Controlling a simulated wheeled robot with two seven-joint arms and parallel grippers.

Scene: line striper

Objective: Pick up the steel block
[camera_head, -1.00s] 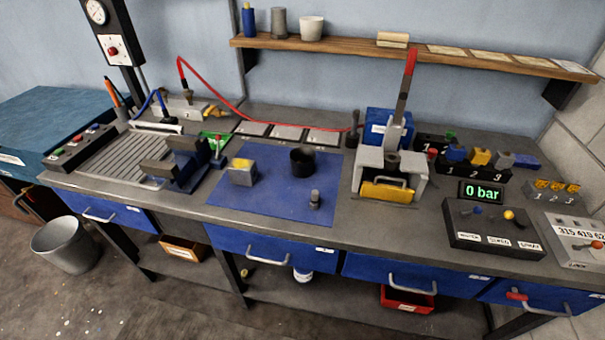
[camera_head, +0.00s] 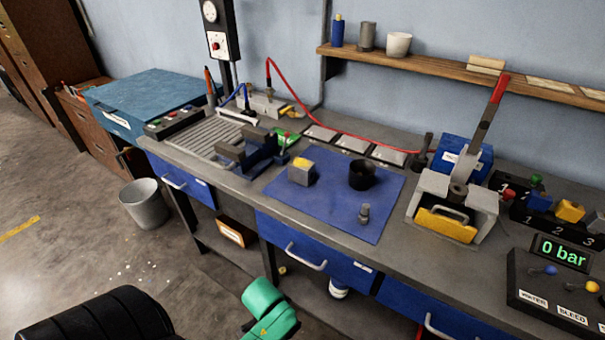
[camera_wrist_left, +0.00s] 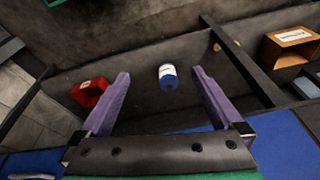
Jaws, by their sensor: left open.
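A grey metal block with a yellow patch on top (camera_head: 301,172), which looks like the steel block, sits upright on the blue mat (camera_head: 335,208) on the bench. It is not visible in the left wrist view. My left gripper (camera_wrist_left: 160,73) is open and empty, its two purple fingers spread apart. It faces the bench's lower shelf, away from the block. In the head view only a green part of my arm shows at the bottom, well below and in front of the bench edge; the fingertips are out of frame. My right gripper is not in view.
On the mat are a black cup (camera_head: 362,174) and a small metal fitting (camera_head: 364,213). A dark blue vise (camera_head: 248,152) stands left of the block, a lever press (camera_head: 450,205) to the right. Below are drawers (camera_head: 308,255) and a shelf with a white-and-blue bottle (camera_wrist_left: 168,76).

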